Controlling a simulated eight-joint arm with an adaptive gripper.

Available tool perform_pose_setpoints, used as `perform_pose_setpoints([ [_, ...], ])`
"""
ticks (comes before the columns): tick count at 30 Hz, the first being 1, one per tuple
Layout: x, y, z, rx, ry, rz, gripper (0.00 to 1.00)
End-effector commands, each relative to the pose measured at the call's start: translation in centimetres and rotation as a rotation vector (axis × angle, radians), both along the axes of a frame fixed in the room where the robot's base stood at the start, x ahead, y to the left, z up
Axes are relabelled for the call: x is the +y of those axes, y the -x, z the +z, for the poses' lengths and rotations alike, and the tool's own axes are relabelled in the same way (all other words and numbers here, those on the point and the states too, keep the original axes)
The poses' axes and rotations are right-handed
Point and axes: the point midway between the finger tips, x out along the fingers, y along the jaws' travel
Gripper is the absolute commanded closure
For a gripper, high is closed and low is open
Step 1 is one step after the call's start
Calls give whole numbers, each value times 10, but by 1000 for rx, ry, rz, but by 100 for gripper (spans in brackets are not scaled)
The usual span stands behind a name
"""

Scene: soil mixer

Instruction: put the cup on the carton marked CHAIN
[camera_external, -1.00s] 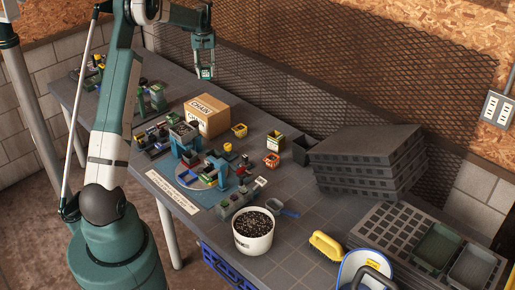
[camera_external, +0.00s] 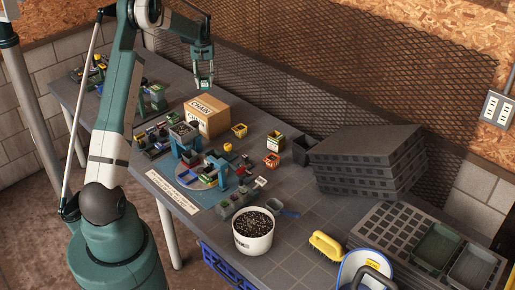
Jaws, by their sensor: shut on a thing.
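The carton marked CHAIN (camera_external: 205,118) is a brown cardboard box with a white label, standing on the bench near its back edge. My gripper (camera_external: 205,80) points down above the back part of the carton. It is shut on the cup (camera_external: 205,85), which shows as a small pale and teal shape between the fingers. The cup is close above the carton's top. I cannot tell whether it touches the carton.
A yellow basket (camera_external: 239,130) stands right of the carton. A mixer model (camera_external: 200,170) with many small blocks stands in front of it. A white bucket of soil (camera_external: 253,232), black stacked trays (camera_external: 368,160) and a yellow brush (camera_external: 327,246) are further right. Mesh (camera_external: 320,80) runs behind the bench.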

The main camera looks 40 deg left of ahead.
Motion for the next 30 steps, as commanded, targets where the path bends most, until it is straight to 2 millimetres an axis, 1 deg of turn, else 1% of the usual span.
perform_pose_setpoints([
  [6, 0, 0, -29, 0, 0, 0, 82],
  [12, 0, 0, -51, 0, 0, 0, 82],
  [15, 0, 0, -54, 0, 0, 0, 82],
  [25, 0, 0, -56, 0, 0, 0, 82],
  [30, 0, 0, -68, 0, 0, 0, 82],
])
